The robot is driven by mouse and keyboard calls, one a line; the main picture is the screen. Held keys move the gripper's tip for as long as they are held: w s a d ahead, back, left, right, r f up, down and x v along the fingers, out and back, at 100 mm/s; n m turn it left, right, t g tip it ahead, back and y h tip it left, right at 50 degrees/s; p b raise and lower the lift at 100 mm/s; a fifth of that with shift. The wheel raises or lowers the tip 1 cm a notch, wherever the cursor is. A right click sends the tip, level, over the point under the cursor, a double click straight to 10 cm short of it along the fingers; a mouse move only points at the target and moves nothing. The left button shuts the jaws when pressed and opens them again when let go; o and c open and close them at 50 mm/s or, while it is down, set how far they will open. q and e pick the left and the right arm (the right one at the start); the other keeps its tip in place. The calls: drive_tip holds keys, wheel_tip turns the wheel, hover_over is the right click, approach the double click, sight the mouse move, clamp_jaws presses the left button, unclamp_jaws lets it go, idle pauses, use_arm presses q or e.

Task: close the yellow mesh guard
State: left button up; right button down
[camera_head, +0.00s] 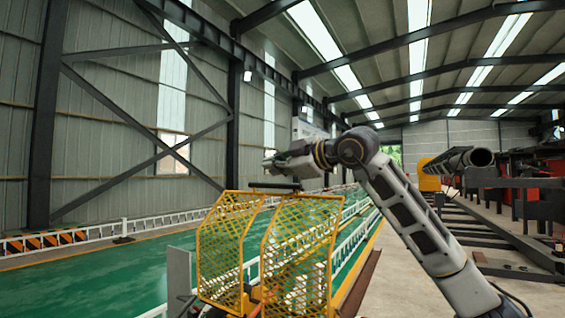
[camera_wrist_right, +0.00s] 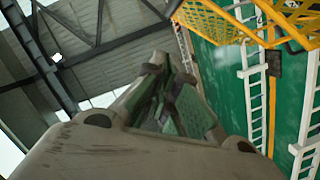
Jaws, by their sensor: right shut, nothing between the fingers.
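The yellow mesh guard has a left panel (camera_head: 222,245) and a right panel (camera_head: 300,245), standing upright at the lower middle of the head view. The panels stand at an angle to each other, with a gap between their near edges. Yellow mesh (camera_wrist_right: 215,22) also crosses the upper right of the right wrist view. My right gripper (camera_head: 270,165) is shut and empty, just above the top of the guard and apart from it in the picture. Its fingers also show in the right wrist view (camera_wrist_right: 178,85). My left gripper is not in view.
A green floor (camera_head: 120,270) runs along the left, with a white ladder-like rail (camera_head: 90,231) beside the wall. A grey upright plate (camera_head: 179,278) stands left of the guard. A large dark pipe (camera_head: 462,160) and racks are at the right.

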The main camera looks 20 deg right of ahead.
drive_tip(key=w+f+p, duration=0.3)
drive_tip(key=w, duration=0.4)
idle(0.5)
drive_tip(key=shift+w+d+f, duration=0.1)
drive_tip(key=shift+d, duration=0.05)
